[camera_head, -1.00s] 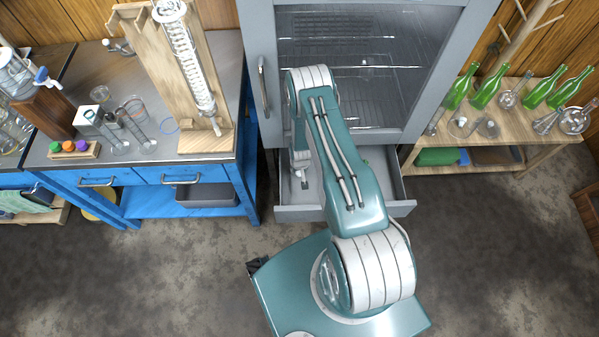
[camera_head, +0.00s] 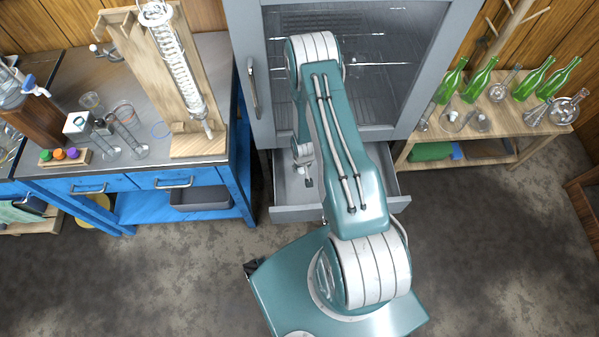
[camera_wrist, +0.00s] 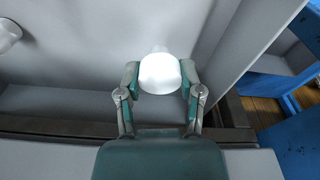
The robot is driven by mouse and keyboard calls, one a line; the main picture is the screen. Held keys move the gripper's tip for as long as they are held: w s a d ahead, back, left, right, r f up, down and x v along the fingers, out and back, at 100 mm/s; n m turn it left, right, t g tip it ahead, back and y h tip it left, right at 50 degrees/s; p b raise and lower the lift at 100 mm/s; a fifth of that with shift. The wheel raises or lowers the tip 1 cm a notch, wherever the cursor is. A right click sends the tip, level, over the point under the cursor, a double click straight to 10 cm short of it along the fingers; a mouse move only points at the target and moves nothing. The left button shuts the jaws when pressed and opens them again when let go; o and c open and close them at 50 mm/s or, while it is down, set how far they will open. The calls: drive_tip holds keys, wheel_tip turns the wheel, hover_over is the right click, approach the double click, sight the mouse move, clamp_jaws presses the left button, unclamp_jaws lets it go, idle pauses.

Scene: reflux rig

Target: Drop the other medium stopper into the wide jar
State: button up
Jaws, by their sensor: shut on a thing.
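In the wrist view my gripper (camera_wrist: 160,80) is shut on a white, rounded stopper (camera_wrist: 160,74), with one finger on each side of it. A narrower end of the stopper points away from me. In the head view my gripper (camera_head: 308,181) is low over the open grey drawer (camera_head: 297,213) under the cabinet, and the stopper cannot be made out there. Another pale rounded thing (camera_wrist: 8,34) is at the upper left of the wrist view, partly cut off. I cannot tell which glass vessel is the wide jar.
The blue bench (camera_head: 205,177) at left carries glassware, a wooden condenser stand (camera_head: 198,145) and a rack of coloured caps (camera_head: 60,156). The glass-fronted cabinet (camera_head: 253,88) rises behind the drawer. A wooden table (camera_head: 510,120) with green bottles stands at right. Floor in front is clear.

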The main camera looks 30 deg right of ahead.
wheel_tip(320, 180, up, 8)
drive_tip(key=shift+f, duration=0.25)
